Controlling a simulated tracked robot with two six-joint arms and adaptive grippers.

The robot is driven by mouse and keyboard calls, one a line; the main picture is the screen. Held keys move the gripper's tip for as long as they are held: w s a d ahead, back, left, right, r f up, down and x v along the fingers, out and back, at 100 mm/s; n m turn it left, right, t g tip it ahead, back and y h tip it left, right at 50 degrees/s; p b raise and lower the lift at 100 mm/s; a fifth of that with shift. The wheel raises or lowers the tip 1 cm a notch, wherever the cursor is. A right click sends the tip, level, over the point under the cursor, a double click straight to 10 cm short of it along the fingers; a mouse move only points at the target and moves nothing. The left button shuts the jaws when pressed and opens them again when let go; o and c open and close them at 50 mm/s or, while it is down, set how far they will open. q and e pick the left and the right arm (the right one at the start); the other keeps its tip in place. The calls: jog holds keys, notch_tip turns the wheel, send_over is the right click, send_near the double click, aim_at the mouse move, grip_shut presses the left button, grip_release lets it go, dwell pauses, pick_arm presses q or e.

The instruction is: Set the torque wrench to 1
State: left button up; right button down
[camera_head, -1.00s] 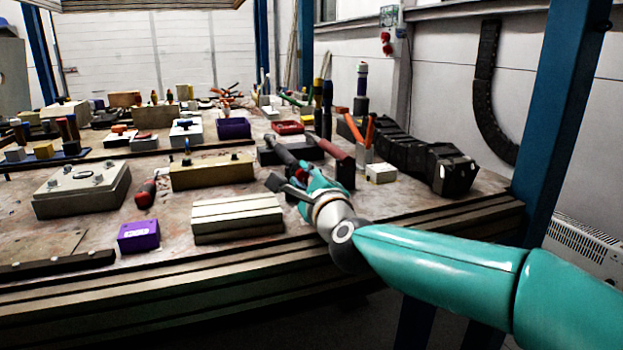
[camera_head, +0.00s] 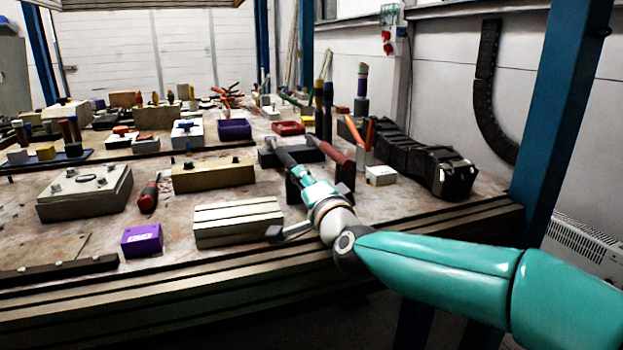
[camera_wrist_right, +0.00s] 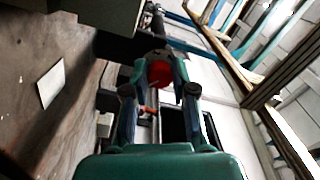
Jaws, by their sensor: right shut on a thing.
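The torque wrench (camera_head: 284,154) appears as a dark bar raised off the bench, sloping toward me. Its near end lies at my right gripper (camera_head: 299,175). In the right wrist view a red round end (camera_wrist_right: 160,73) sits between the two fingers of my right gripper (camera_wrist_right: 159,84), with a dark shaft beyond it. The right gripper is shut on this end. The fingers hide part of it, and no scale or number on the wrench can be read. My left gripper is not in view.
A red-handled bar (camera_head: 331,151) lies close to the right of the wrench. A ribbed pale block (camera_head: 238,221) and a purple box (camera_head: 142,240) stand to the left. A white box (camera_head: 381,175) and a black ribbed row (camera_head: 405,155) stand right. The bench front edge runs beneath my arm.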

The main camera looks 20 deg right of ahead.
jog(key=shift+a+f+n, duration=0.1)
jog(key=shift+f+n, duration=0.2)
jog(key=shift+n, duration=0.6)
jog(key=shift+f, duration=0.1)
jog(key=c, duration=1)
grip_release()
jog(key=shift+o, duration=0.2)
jog(key=shift+r, duration=0.2)
jog(key=shift+s, duration=0.1)
jog(key=s, duration=1.1)
jog(key=shift+s+d+f, duration=0.2)
jog(key=shift+s+d, duration=0.2)
